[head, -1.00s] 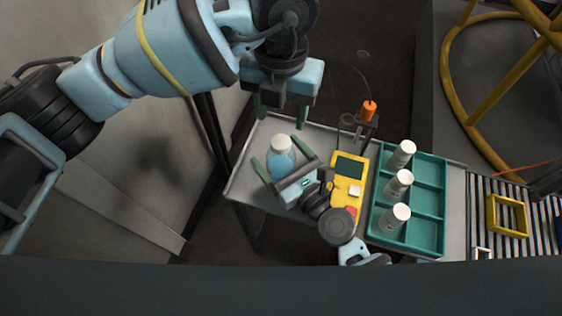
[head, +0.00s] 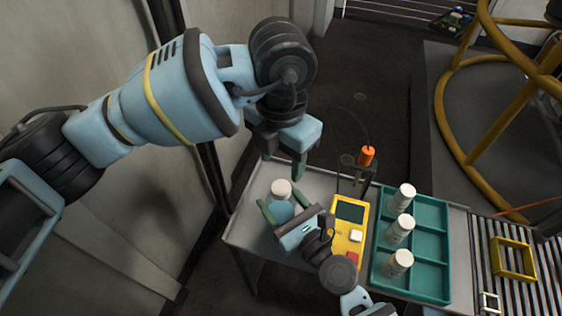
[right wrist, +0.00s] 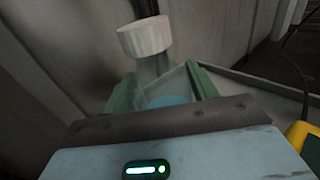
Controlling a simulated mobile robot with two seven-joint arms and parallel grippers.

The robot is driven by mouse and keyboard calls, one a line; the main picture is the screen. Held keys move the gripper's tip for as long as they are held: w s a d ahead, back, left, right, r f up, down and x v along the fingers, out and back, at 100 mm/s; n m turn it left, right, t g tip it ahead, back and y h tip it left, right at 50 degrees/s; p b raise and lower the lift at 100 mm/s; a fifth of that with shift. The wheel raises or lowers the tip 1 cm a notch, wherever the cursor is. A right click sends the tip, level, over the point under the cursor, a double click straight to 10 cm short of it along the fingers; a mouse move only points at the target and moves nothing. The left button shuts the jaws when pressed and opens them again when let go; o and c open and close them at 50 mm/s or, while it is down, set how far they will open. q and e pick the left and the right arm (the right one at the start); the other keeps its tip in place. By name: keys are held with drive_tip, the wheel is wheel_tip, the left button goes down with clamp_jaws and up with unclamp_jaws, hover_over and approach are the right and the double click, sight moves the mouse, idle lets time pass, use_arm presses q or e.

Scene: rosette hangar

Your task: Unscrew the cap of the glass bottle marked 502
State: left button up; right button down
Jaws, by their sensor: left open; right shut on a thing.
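A glass bottle (head: 279,210) with a bluish lower part and a ribbed white cap (head: 281,187) stands upright over the left part of the grey table. My right gripper (head: 279,203) is shut around its body from the near side. The right wrist view shows the cap (right wrist: 145,37) on the clear neck, above the green fingers. No number can be read on the bottle. My left gripper (head: 284,158) is open and empty, with its fingers pointing down just above and behind the cap. It does not show in the right wrist view.
A yellow meter (head: 350,214) lies right of the bottle. A teal tray (head: 432,245) holds three white-capped bottles, one of them here (head: 403,197). An orange-handled tool (head: 367,156) stands in a holder at the table's back edge. A yellow frame (head: 512,259) sits on rollers at right.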

use_arm(q)
drive_tip(key=m, duration=0.9)
drive_tip(key=shift+m, duration=0.3)
drive_tip(key=m, duration=0.4)
drive_tip(key=shift+m, duration=0.4)
drive_tip(key=m, duration=0.4)
drive_tip(key=shift+m, duration=0.3)
drive_tip(key=m, duration=0.4)
drive_tip(key=shift+m, duration=0.3)
drive_tip(key=m, duration=0.4)
drive_tip(key=shift+m, duration=0.3)
drive_tip(key=m, duration=0.4)
drive_tip(key=shift+m, duration=0.3)
drive_tip(key=m, duration=0.3)
